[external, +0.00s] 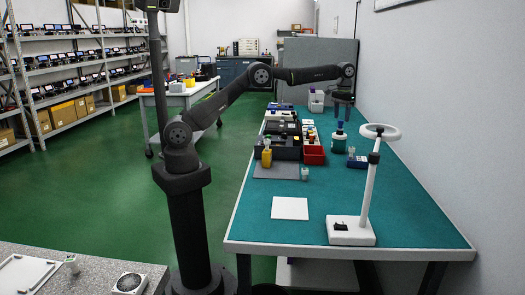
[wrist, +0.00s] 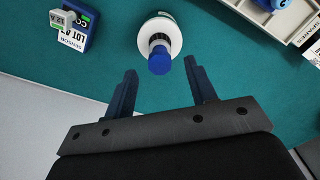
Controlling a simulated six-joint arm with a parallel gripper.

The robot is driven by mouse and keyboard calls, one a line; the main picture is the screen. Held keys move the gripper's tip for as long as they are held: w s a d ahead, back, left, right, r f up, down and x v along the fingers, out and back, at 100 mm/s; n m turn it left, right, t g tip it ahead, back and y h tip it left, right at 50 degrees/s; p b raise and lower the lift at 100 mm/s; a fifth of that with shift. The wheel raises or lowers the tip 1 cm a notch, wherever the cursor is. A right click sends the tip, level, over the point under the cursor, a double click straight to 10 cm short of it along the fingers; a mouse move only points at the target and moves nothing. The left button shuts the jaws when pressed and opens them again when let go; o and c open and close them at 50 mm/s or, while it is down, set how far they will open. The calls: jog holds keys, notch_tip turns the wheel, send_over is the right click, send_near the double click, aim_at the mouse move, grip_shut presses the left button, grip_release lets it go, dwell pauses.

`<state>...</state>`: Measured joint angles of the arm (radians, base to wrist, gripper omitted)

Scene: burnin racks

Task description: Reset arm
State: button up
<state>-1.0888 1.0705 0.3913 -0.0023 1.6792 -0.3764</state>
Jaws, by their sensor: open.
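My gripper (wrist: 163,90) is open in the wrist view, with its two dark blue fingers apart and nothing between them. In the external view my gripper (external: 342,118) hangs down at the end of my outstretched arm, over the right side of the green-topped bench (external: 370,195). A white bottle with a blue cap (wrist: 160,45) stands on the bench just beyond the fingertips in the wrist view, apart from them. In the external view the bottle (external: 339,140) shows with a teal lower part, below my gripper.
A blue block with a label (wrist: 75,28) lies left of the bottle. A red bin (external: 314,155), a yellow bottle (external: 266,157) and dark trays stand left on the bench. A white ring lamp (external: 367,190) stands at the near end. A white sheet (external: 290,208) lies nearby.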

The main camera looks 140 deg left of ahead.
aim_at(340, 128)
notch_tip(340, 128, down, 7)
jog(key=r, duration=0.5)
jog(key=shift+w+d+r, duration=0.15)
jog(key=shift+w+d, duration=0.15)
jog(key=shift+d, duration=0.05)
jog(key=w+d+r, duration=0.6)
jog(key=d, duration=0.4)
jog(key=d+f, duration=0.5)
jog(key=d, duration=0.7)
jog(key=w+d+f, duration=0.1)
jog(key=d+f, duration=0.4)
jog(key=d, duration=0.7)
jog(key=shift+w+d+f, duration=0.15)
jog(key=shift+d+f, duration=0.1)
jog(key=shift+d, duration=0.15)
